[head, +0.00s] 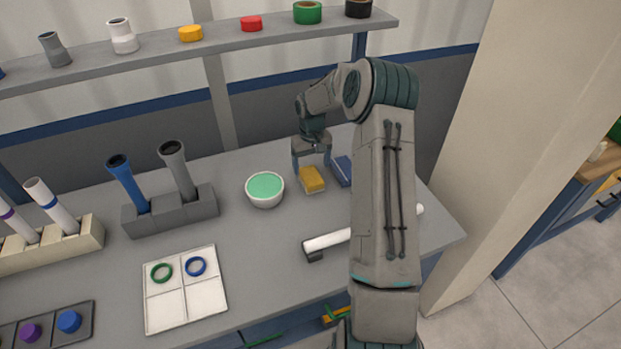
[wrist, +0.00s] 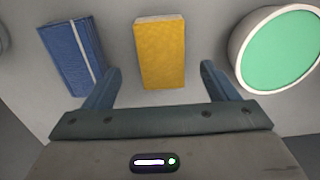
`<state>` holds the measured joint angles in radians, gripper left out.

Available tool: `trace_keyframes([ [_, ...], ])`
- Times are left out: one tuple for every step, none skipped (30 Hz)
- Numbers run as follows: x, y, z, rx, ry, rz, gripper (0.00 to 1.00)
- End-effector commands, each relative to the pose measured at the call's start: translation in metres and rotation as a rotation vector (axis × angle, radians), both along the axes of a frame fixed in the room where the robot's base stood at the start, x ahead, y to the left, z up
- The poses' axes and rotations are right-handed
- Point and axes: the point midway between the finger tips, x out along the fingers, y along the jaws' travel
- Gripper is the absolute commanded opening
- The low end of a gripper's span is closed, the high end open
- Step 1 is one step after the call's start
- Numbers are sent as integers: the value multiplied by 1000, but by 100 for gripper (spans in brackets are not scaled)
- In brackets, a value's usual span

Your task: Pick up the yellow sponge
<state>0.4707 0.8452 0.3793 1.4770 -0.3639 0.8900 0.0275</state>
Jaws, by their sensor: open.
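The yellow sponge (head: 313,180) lies on the grey table, between the white bowl and a blue item in the head view. My gripper (head: 312,170) is above it, pointing down. In the wrist view the sponge (wrist: 160,52) is a yellow block with a pale far end. It lies just beyond the gripper (wrist: 160,78), within the width between the two fingers. The fingers are apart and nothing is held. I cannot tell the exact height of the fingertips above the table.
A white bowl with green contents (head: 265,188) stands left of the sponge. A blue item with a pale stripe (wrist: 74,55) lies on its other side, close to one finger. A white tube (head: 327,241) lies nearer. A grey holder (head: 172,212) stands at left.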

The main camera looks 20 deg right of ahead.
Motion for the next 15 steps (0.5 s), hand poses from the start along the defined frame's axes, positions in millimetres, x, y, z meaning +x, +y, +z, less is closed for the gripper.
trace_keyframes([
  [0, 0, -4, 0, 1, 0, 80],
  [0, 0, -5, 0, 0, 0, 80],
  [0, 0, -7, 0, -1, 0, 80],
  [0, 0, -8, 0, 0, 0, 80],
  [0, 0, -10, 0, 0, 0, 80],
  [0, 1, -13, 0, 2, 0, 80],
  [-1, 1, -16, 1, 3, 0, 80],
  [0, 1, -20, 2, 3, 1, 80],
  [0, 1, -25, 1, 3, 1, 80],
  [0, 2, -29, 1, 4, 1, 80],
  [0, 2, -33, 2, 3, 0, 80],
  [0, 2, -39, 1, 2, 1, 80],
  [0, 2, -43, 1, 3, 1, 80],
  [0, 2, -47, 0, 2, 1, 80],
  [0, 2, -51, 1, 2, 0, 80],
])
